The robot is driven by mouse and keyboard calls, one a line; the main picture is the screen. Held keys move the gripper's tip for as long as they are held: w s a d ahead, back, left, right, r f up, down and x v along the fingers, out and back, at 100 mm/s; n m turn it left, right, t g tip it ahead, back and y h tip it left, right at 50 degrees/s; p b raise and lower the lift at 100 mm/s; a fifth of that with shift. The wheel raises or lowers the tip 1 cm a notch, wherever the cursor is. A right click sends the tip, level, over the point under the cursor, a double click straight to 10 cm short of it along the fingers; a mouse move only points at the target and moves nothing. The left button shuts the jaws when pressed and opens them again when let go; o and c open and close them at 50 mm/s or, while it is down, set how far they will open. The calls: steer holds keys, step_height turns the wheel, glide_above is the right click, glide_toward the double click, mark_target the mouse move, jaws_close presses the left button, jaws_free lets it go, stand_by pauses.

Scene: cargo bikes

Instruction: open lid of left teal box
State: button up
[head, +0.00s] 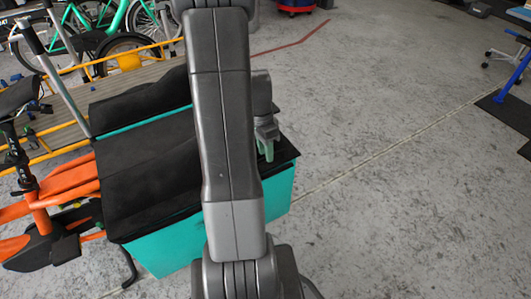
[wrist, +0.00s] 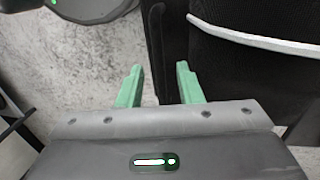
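The teal box (head: 180,245) sits on an orange cargo bike at the left of the head view. A black lid (head: 155,190) covers its top; a second black section (head: 140,105) lies behind, with a teal strip between. My gripper (head: 265,150) is over the right end of the box top, partly hidden by my arm. In the wrist view my gripper (wrist: 157,85) has its two green fingers apart and nothing held. A black edge (wrist: 155,45) shows between the fingertips. I cannot tell whether they touch it.
The orange bike frame (head: 65,185) is at the left of the box. Yellow rails (head: 110,57) and teal bikes (head: 125,20) stand behind. The concrete floor (head: 390,190) at the right is open. A blue stand (head: 510,85) is at the far right.

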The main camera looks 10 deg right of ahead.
steer(key=shift+f, duration=0.3)
jaws_close()
steer(key=shift+r, duration=0.1)
